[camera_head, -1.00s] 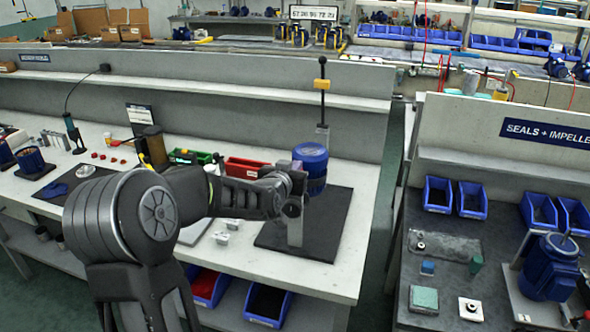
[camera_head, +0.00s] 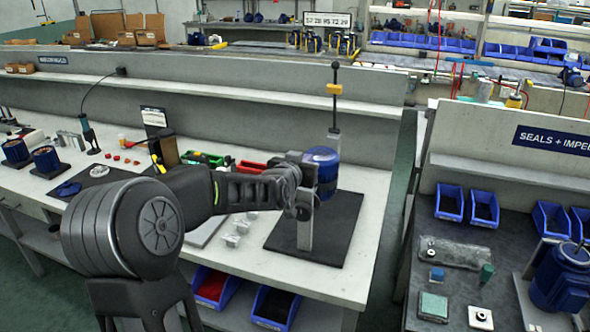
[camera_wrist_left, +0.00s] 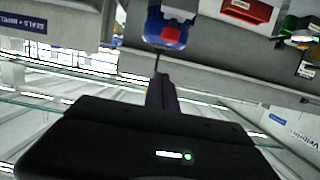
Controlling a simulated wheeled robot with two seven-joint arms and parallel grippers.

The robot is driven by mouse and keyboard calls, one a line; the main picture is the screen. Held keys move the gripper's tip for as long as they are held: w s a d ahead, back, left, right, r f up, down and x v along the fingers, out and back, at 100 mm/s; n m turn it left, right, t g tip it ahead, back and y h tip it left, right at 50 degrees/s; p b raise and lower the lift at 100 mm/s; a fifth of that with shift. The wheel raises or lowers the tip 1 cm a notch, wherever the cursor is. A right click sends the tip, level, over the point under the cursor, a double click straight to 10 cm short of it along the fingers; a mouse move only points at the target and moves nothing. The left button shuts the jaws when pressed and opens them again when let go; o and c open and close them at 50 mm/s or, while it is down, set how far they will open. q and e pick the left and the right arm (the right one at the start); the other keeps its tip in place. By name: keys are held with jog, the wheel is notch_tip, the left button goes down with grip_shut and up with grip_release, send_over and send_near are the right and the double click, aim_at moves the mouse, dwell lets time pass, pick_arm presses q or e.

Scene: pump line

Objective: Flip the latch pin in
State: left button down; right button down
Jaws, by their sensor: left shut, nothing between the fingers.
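A blue cylindrical unit (camera_head: 326,170) stands over a black mat (camera_head: 338,238) on the bench in the head view. Behind it rises a thin dark rod (camera_head: 335,112) with a yellow block (camera_head: 334,89) and a black knob. I cannot make out a separate latch pin. My left gripper (camera_head: 303,196) is shut and empty, in front of the blue unit and overlapping its left side; I cannot tell if they touch. In the left wrist view the shut left gripper (camera_wrist_left: 161,95) points toward a blue object (camera_wrist_left: 166,32) with a red part. My right gripper is out of view.
Red (camera_head: 250,167) and green (camera_head: 204,158) bins and small pale parts stand left of the mat. A grey partition with a shelf (camera_head: 230,92) runs behind. A second bench (camera_head: 455,285) with blue bins and a motor (camera_head: 562,276) is at right, across a gap.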

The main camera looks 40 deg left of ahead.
pick_arm(q)
jog(key=b+v, duration=0.2)
jog(key=v, duration=0.7)
dwell(0.4)
jog(key=s+d+f+g+h, duration=0.1)
jog(key=d+f+g+h, duration=0.1)
jog(key=d+f, duration=0.6)
jog(key=d+f+g+h, duration=0.2)
jog(key=d+f, duration=0.2)
jog(key=f, duration=0.9)
jog(key=s+d+f+g+h, duration=0.1)
jog(key=d+f, duration=0.4)
jog(key=f, duration=0.5)
jog(key=s+d+f+m+g+h, duration=0.2)
jog(key=s+d+f+g, duration=0.6)
jog(key=s+d+f, duration=1.3)
jog(key=s+h, duration=0.2)
jog(key=s, duration=0.1)
jog(key=shift+s+d+g, duration=0.2)
jog(key=shift+s+g, duration=0.1)
jog(key=shift+g, duration=0.1)
